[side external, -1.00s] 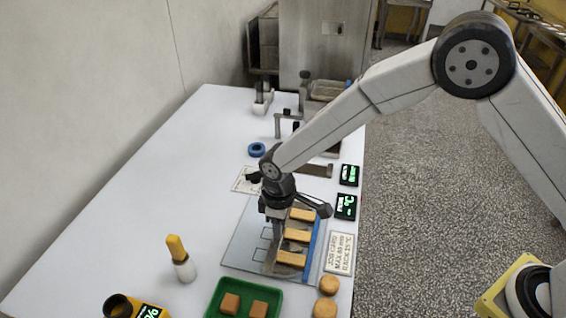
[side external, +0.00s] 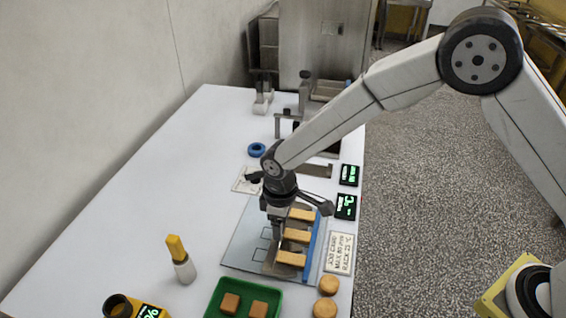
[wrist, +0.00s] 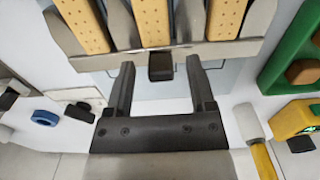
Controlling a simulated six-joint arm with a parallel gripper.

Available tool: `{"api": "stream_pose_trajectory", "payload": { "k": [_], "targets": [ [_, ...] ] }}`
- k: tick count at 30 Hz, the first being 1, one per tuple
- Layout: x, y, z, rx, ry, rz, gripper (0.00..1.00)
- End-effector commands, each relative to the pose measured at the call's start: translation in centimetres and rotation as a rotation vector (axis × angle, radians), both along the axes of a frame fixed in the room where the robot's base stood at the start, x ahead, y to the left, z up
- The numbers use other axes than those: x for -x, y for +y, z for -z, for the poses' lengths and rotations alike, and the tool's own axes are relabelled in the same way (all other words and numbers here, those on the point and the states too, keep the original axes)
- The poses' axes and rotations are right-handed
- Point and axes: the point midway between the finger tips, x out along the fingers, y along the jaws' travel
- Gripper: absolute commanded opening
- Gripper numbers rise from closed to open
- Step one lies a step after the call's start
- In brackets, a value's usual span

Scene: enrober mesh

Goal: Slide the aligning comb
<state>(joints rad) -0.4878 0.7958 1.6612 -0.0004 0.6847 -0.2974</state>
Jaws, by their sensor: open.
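The aligning comb is grey, with a long bar (wrist: 215,52) and wide teeth standing between the orange-brown bars (wrist: 154,20) in the wrist view. A small black grip block (wrist: 160,68) sits at the middle of its bar. My gripper (wrist: 160,62) is open, with one finger on each side of this block and a visible gap on both sides. In the side view my gripper (side external: 277,236) points down at the left ends of three bars (side external: 297,235). It hides much of the comb there. A blue strip (side external: 312,238) runs along the bars' right ends.
A green tray (side external: 214,305) with brown squares stands in front, with two round biscuits (side external: 328,285) beside it. A job card (side external: 340,254) and displays (side external: 346,207) lie right. A blue ring (side external: 257,149) lies behind. The table's left part is clear.

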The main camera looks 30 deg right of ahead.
Motion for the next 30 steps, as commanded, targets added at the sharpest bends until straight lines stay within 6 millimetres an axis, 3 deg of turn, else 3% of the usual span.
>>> {"api": "stream_pose_trajectory", "payload": {
  "k": [16,30],
  "targets": [
    [0.0,-0.1,-6.2,0.001,0.001,0.000,0.71],
    [0.0,-0.1,-7.1,0.002,0.002,0.000,0.71]
  ]
}}
